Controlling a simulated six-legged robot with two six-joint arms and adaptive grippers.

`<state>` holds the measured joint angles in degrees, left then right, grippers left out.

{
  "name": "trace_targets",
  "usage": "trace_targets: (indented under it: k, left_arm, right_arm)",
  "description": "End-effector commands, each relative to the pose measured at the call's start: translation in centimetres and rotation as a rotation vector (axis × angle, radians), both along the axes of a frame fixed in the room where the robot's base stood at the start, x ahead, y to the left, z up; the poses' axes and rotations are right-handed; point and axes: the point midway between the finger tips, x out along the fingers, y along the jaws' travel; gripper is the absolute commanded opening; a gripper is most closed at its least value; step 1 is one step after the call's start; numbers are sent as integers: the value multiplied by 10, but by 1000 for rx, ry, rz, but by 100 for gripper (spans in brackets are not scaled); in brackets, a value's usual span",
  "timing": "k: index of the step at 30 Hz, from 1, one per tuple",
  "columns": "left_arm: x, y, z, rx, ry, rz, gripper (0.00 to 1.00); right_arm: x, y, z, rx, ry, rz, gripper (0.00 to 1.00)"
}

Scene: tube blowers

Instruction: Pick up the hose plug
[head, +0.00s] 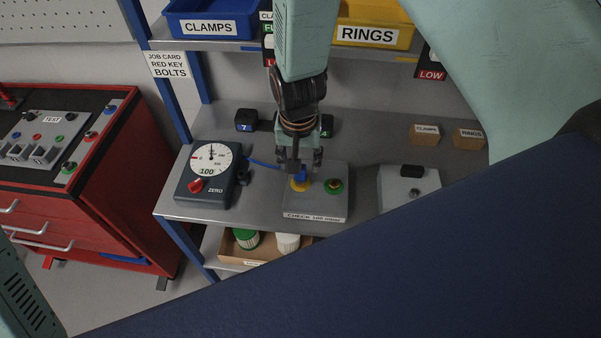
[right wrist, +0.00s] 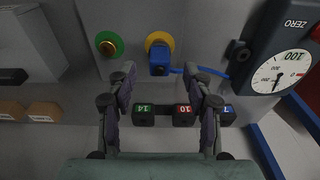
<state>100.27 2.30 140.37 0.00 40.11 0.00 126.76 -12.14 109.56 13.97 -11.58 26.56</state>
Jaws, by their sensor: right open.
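The blue hose plug (head: 301,176) sits at the yellow ring socket (head: 296,187) on a grey check block (head: 316,212). In the right wrist view the plug (right wrist: 159,66) lies between and just beyond the fingertips, with its thin blue hose running right to the gauge. My right gripper (head: 301,160) points down just above the plug. Its two fingers (right wrist: 161,78) are spread, one to each side of the plug, with visible gaps. They hold nothing. The lower end of the plug is partly hidden in the head view. My left gripper is not in view.
A green ring socket (head: 334,187) is close beside the yellow one. The pressure gauge (head: 207,184) stands left of the block. Dark numbered blocks (head: 246,120) are behind. A grey box (head: 407,187) stands to the right. A shelf with bins (head: 213,20) is above.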

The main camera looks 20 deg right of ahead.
Motion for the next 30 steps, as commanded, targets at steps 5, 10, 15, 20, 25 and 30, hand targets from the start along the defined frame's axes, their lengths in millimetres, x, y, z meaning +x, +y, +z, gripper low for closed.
trace_targets:
  k: [5,10,15,20,25,30]
  left_arm:
    - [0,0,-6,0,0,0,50]
    - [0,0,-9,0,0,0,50]
    - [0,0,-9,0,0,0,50]
    - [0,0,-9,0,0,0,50]
    - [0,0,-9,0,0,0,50]
    - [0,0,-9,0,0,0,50]
  right_arm:
    - [6,-5,-26,2,3,-1,51]
    - [8,-5,-42,1,1,-1,51]
    - [8,-6,-44,0,0,0,51]
    - [8,-6,-44,0,0,0,46]
    - [8,-6,-44,0,0,0,32]
    - [8,-6,-44,0,0,0,17]
